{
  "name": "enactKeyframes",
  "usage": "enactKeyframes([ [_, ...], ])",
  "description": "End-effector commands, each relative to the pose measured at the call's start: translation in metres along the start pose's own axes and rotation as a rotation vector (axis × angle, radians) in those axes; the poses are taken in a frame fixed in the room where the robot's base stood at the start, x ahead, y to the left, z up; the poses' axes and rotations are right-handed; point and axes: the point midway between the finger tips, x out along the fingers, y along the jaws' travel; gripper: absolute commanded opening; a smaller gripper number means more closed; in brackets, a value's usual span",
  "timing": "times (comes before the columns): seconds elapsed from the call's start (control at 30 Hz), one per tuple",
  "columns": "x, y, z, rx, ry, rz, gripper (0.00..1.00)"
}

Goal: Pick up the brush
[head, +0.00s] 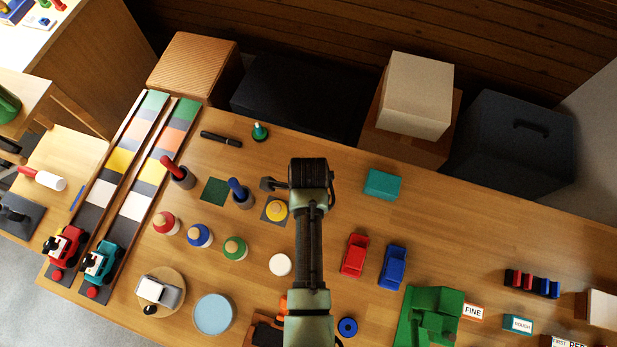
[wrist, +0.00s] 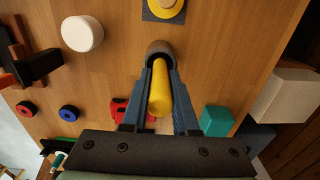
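A yellow rod-shaped handle (wrist: 160,88), seemingly the brush, stands between my gripper's fingers in the wrist view. Its far end is at a round grey-brown cup or collar (wrist: 160,47); no bristles show. My gripper (wrist: 160,70) points down with one blue-grey finger on each side of the handle, tips near the collar. I cannot tell whether the fingers press on it. In the head view my arm hides the gripper tips and this handle. Similar red (head: 170,165) and blue (head: 236,187) handles stand in collars to the left.
Close to my arm are a yellow knob on a dark square (head: 277,211), a white disc (head: 280,265), a teal block (head: 382,184), and red (head: 355,255) and blue (head: 392,267) toy cars. Boxes (head: 415,95) stand along the back. Bare wood lies right of the teal block.

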Motion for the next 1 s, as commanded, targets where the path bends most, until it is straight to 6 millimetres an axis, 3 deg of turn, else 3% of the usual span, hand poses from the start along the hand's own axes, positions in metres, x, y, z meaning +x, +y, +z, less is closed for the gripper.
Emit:
enactKeyframes([
  [0.1,0.0,0.0,0.0,0.0,0.0,0.0,0.0],
  [0.57,-0.007,0.0,0.0,0.0,0.0,-0.001,0.0],
  [1.0,-0.082,-0.001,0.001,-0.001,-0.001,-0.003,0.0],
])
